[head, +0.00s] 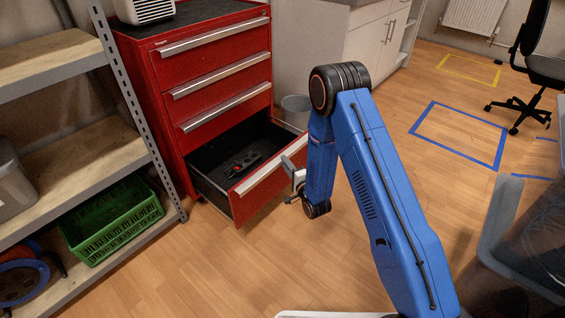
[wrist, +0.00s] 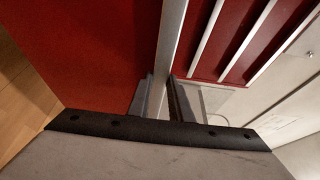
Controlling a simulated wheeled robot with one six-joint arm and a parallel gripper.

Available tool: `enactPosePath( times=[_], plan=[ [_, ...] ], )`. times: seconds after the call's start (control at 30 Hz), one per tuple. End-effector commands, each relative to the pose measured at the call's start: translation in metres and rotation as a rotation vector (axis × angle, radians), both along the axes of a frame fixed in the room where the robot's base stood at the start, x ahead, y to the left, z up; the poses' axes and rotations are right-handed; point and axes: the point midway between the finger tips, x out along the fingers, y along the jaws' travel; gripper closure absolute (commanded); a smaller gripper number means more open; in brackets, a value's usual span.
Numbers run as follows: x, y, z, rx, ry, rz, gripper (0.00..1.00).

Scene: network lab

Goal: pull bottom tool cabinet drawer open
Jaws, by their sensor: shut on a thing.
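The red tool cabinet (head: 150,75) stands at the left centre in the head view. Its bottom drawer (head: 240,203) is pulled well out, with a dark interior and a small dark item (head: 243,163) lying inside. The drawer's pale bar handle (head: 262,178) runs along the top of its front. My gripper (head: 296,176) is at this handle, its tips partly hidden by the arm. In the wrist view, the two fingers (wrist: 160,100) close around the handle bar (wrist: 172,45), one on each side. The upper drawers (head: 215,48) are shut.
A metal shelf rack (head: 90,155) with a green crate (head: 112,220) stands left of the cabinet. A grey bin (head: 295,106) stands behind the open drawer. A black office chair (head: 540,65) is at the far right. The wooden floor (head: 190,275) in front of the drawer is clear.

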Motion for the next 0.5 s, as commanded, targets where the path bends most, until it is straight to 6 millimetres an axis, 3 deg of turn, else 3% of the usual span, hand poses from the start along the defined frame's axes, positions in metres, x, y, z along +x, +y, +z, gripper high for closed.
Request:
enactPosePath(
  times=[0.47, 0.5],
  plan=[
    [-0.0051, -0.0039, -0.0062, -0.007, 0.012, 0.001, 1.0],
    [-0.0052, -0.0038, -0.0062, -0.007, 0.012, 0.001, 0.79]
  ],
)
